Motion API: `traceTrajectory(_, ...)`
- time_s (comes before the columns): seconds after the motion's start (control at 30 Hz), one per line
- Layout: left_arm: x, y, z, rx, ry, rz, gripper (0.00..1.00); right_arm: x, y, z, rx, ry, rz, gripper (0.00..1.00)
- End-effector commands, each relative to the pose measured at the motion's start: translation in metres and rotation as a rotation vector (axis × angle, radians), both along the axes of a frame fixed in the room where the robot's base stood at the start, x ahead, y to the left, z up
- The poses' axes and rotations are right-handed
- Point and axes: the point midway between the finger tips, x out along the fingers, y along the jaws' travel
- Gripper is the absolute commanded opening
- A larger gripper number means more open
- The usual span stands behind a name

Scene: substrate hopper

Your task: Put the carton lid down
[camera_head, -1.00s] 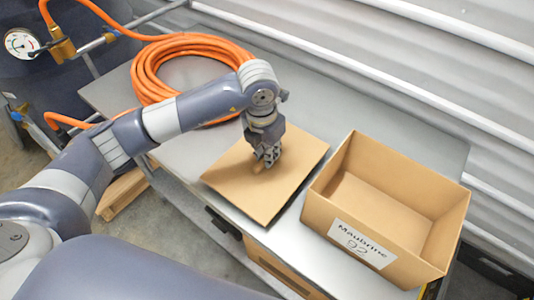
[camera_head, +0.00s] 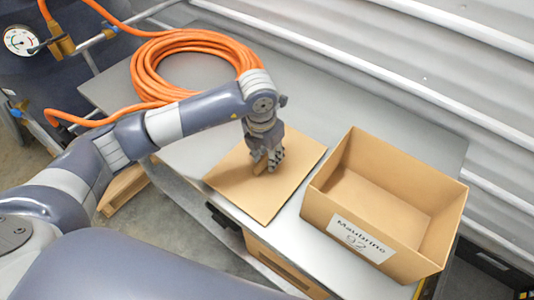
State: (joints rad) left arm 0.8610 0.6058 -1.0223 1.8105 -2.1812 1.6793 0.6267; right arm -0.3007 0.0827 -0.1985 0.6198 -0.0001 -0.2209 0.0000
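The carton lid (camera_head: 242,188) is a flat tan cardboard panel with a small tan grip piece (camera_head: 261,164) near its middle. It lies level at or just above the grey bench, beside the carton; a small gap underneath cannot be ruled out. My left gripper (camera_head: 268,165) points down over the lid, its fingers closed around the grip piece; they hide part of it. The open tan carton (camera_head: 321,208), labelled "Maubrine 92", stands to the right and looks empty. My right gripper is not in view.
A coiled orange hose (camera_head: 147,72) lies on the grey bench (camera_head: 400,116) at the back left. A pressure gauge (camera_head: 20,40) is at the upper left. A corrugated wall runs behind the bench. The bench is clear behind the lid and carton.

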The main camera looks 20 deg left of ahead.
Motion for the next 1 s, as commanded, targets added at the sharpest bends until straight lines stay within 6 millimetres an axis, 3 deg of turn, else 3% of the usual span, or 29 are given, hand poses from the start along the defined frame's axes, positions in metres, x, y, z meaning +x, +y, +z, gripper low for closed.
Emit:
traceTrajectory(0.17,0.0,0.0,0.02,-0.002,-0.007,0.0,0.33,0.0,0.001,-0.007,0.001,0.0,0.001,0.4)
traceTrajectory(0.6,-0.011,0.004,0.106,0.0,-0.004,0.0,0.33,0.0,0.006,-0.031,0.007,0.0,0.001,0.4)
traceTrajectory(0.8,-0.013,0.005,0.12,0.0,0.0,0.0,0.33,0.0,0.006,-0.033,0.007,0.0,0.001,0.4)
traceTrajectory(1.0,-0.014,0.005,0.121,0.0,0.0,0.0,0.33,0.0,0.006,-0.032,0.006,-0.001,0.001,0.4)
